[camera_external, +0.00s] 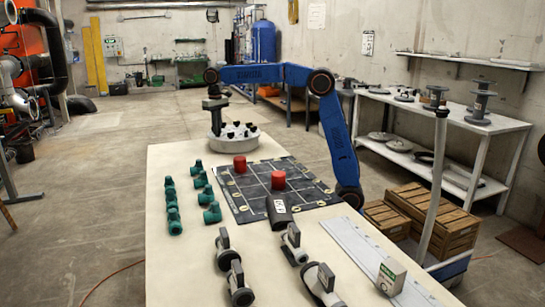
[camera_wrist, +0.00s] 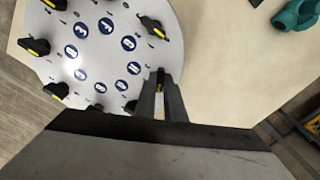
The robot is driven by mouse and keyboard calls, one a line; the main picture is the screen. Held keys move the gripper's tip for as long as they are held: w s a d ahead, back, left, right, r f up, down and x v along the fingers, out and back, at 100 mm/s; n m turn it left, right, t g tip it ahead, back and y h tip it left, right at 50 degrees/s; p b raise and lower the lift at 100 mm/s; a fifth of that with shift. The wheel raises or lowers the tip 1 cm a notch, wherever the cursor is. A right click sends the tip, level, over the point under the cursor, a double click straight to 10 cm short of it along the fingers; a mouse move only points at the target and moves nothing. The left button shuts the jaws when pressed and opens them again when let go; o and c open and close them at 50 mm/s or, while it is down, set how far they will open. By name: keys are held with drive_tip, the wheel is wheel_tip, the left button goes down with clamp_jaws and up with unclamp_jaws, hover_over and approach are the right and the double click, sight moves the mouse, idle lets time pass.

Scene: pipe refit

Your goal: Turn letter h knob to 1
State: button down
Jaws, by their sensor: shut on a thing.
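A round pale panel (camera_wrist: 100,65) with a ring of blue letter discs and several black knobs with yellow marks fills the upper left of the wrist view. It also stands at the far end of the table in the external view (camera_external: 235,143). My gripper (camera_wrist: 160,82) is shut on a black knob (camera_wrist: 160,88) at the panel's right edge; the fingers cover most of it. The blue letters are too small to read surely, so I cannot tell which letter this knob has. In the external view my gripper (camera_external: 215,122) points down over the panel's left part.
Other knobs stand nearby, such as one at the top (camera_wrist: 152,26) and one at the left (camera_wrist: 36,46). Green pipe fittings (camera_external: 172,200), a dark grid mat (camera_external: 240,205) with red cylinders (camera_external: 278,180), and grey fittings (camera_external: 238,283) lie nearer on the table.

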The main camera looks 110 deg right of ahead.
idle(0.3)
drive_tip(key=c, duration=1.8)
unclamp_jaws()
drive_tip(key=shift+c, duration=0.2)
wheel_tip(320, 180, up, 17)
drive_tip(key=shift+r, duration=0.2)
